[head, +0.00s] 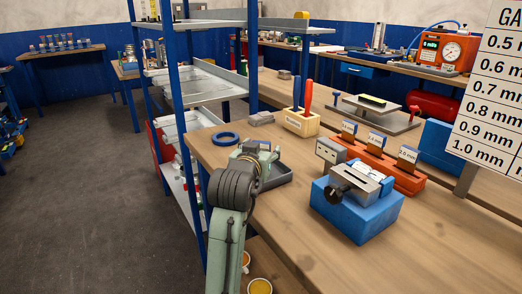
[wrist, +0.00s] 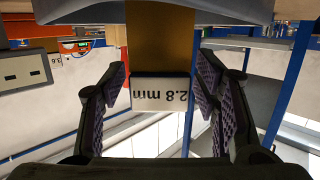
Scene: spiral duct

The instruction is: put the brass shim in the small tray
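The brass shim (wrist: 160,40) is an upright brass-coloured plate with a white end label reading 2.8 mm, centred in the wrist view. Only a sliver of the shim shows there. I cannot tell whether the shim touches the tray floor.
A blue-based vise (head: 357,209) and an orange rack with labelled slots (head: 378,163) are to the right. A blue-posted shelf (head: 190,130) stands close on the left.

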